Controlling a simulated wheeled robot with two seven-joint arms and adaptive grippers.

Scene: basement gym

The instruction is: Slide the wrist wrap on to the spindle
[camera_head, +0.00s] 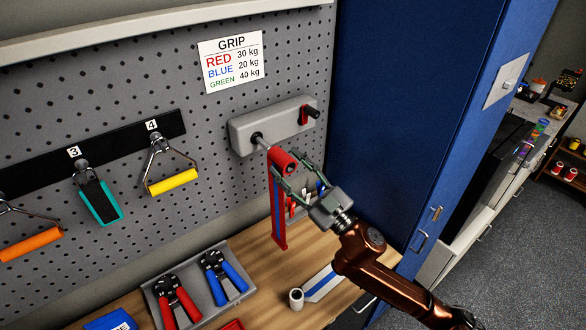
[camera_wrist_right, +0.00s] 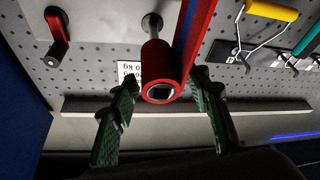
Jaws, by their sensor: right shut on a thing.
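The wrist wrap (camera_head: 283,161) is a red roll with a red and blue tail hanging straight down to the bench. My right gripper (camera_head: 300,181) is shut on the roll. The spindle (camera_head: 262,143) is a thin metal rod standing out from a grey wall box (camera_head: 250,126) with a red crank (camera_head: 309,115). In the right wrist view the roll (camera_wrist_right: 160,88) lies in line with the spindle (camera_wrist_right: 153,30), its near end facing the camera. My left gripper is out of view.
A white and blue wrap (camera_head: 297,299) lies on the wooden bench (camera_head: 272,306). A grey tray (camera_head: 242,291) holds red and blue hand grippers. Handles hang from a black rail (camera_head: 110,147) at left. A blue cabinet (camera_head: 395,110) stands close on the right.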

